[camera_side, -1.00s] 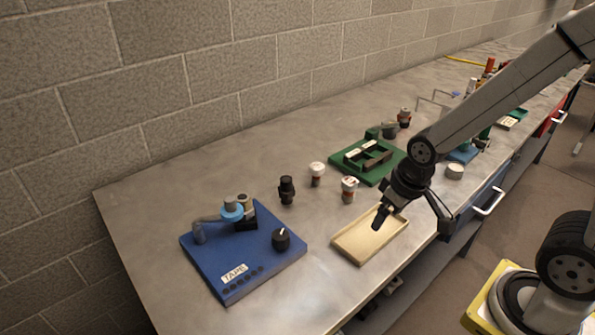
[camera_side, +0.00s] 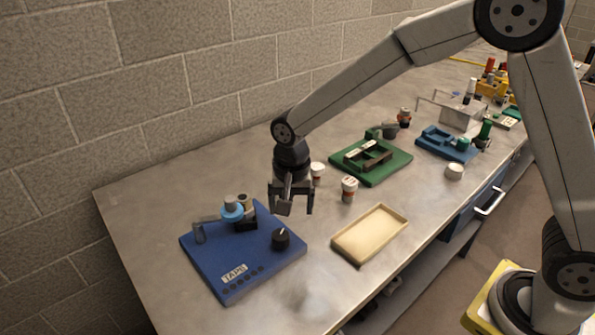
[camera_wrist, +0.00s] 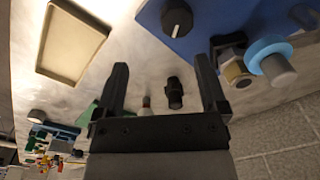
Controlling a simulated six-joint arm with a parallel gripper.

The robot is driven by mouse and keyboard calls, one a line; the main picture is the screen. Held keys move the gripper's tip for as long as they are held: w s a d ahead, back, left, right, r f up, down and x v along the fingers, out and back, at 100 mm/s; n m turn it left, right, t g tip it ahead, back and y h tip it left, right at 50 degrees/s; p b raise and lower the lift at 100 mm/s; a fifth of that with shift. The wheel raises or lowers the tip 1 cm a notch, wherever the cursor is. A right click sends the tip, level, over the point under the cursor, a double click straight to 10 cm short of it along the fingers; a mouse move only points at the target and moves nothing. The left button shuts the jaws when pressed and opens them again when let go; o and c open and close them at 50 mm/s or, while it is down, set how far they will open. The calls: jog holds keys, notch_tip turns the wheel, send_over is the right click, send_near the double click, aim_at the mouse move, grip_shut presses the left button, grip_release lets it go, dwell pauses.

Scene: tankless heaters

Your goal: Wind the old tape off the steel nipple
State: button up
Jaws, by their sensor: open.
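A blue board (camera_side: 225,278) labelled TAPE lies at the left of the bench and carries a black knob (camera_side: 281,239). On it, a short cylinder with a tan end (camera_wrist: 236,74), perhaps the steel nipple, sits in a black holder. Beside it a light blue ring (camera_wrist: 270,52) surrounds a grey cylinder; the ring also shows in the side view (camera_side: 231,211). I cannot make out old tape. My gripper (camera_side: 291,207) is open and empty above the bench, behind the knob. In the wrist view a black fitting (camera_wrist: 175,92) shows between the fingers; the gripper hides it from the side.
An empty tan tray (camera_side: 347,246) lies right of the board. Two white-topped fittings, one at the tray's back edge (camera_side: 349,190), stand near a green fixture (camera_side: 395,170). A blue fixture (camera_side: 430,147) and other items are farther right. A block wall runs behind.

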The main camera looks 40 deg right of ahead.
aim_at(281, 234)
jog(key=shift+w+a+f+m, duration=0.1)
jog(key=shift+w+a+m, duration=0.2)
jog(key=shift+a, duration=0.25)
jog(key=shift+w+a+f+m, duration=0.1)
jog(key=shift+w+a+m, duration=0.15)
jog(key=shift+a, duration=0.3)
jog(key=shift+f, duration=0.15)
jog(key=shift+f, duration=3.75)
jog(key=shift+c, duration=0.2)
grip_shut()
